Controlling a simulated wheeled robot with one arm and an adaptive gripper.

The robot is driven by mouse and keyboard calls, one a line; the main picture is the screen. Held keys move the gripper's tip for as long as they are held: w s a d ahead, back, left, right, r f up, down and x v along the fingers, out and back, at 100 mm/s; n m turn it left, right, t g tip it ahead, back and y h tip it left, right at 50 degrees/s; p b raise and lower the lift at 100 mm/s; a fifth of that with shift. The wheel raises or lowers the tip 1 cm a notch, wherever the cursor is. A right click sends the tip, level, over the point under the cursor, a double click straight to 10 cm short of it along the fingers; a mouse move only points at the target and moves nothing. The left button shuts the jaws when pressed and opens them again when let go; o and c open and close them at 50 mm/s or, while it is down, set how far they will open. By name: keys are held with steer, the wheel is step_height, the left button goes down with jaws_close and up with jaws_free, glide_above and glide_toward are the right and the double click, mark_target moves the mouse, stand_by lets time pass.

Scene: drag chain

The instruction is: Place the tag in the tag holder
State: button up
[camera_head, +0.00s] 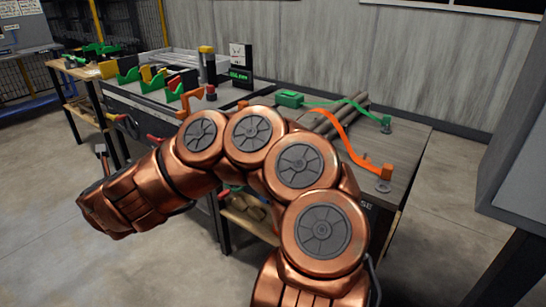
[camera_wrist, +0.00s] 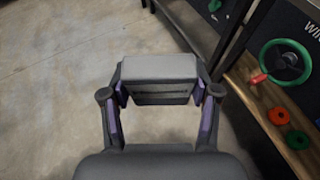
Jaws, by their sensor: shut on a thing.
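In the wrist view my gripper (camera_wrist: 160,105) is shut on a grey, block-shaped piece (camera_wrist: 160,70), which I take for the tag. It sits across the fingertips, between the purple inner pads, above bare concrete floor. Its far side is hidden and I see no print on it. In the head view my copper arm bends to the left of the workbench, and I cannot make out the gripper or the held piece clearly. I cannot tell for sure which thing is the tag holder.
In the wrist view a green wheel (camera_wrist: 285,62) stands right of my gripper. Floor at left is clear.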

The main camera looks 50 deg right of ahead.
steer(key=s+d+r+m+g+h, duration=0.1)
steer(key=s+d+m+h, duration=0.1)
steer(key=s+d, duration=0.3)
steer(key=s+d+m+g+h, duration=0.2)
steer(key=d, duration=0.6)
steer(key=s+d+r+m+g+h, duration=0.15)
steer(key=s+d+m+g, duration=0.35)
steer(key=s+d, duration=0.55)
steer(key=s+d+r+m+g+h, duration=0.1)
steer(key=s+d+m+g+h, duration=0.45)
steer(key=s, duration=0.85)
steer(key=w+d+y, duration=0.1)
steer(key=w+d, duration=0.1)
steer(key=d, duration=0.3)
steer(key=w+d+f+n+t+p, duration=0.1)
steer(key=w+d, duration=0.1)
steer(key=d, duration=0.3)
steer(key=w+d+t+y+p, duration=0.1)
steer(key=w+d, duration=0.2)
steer(key=d, duration=0.2)
steer(key=shift+w+d+f+n+y, duration=0.1)
steer(key=shift+d+f+n+y, duration=0.1)
steer(key=shift+f+n+y, duration=0.15)
steer(key=shift+f, duration=1.8)
steer(key=shift+f+b, duration=0.15)
steer(key=shift+b, duration=0.3)
steer(key=o, duration=1)
steer(key=shift+o, duration=0.2)
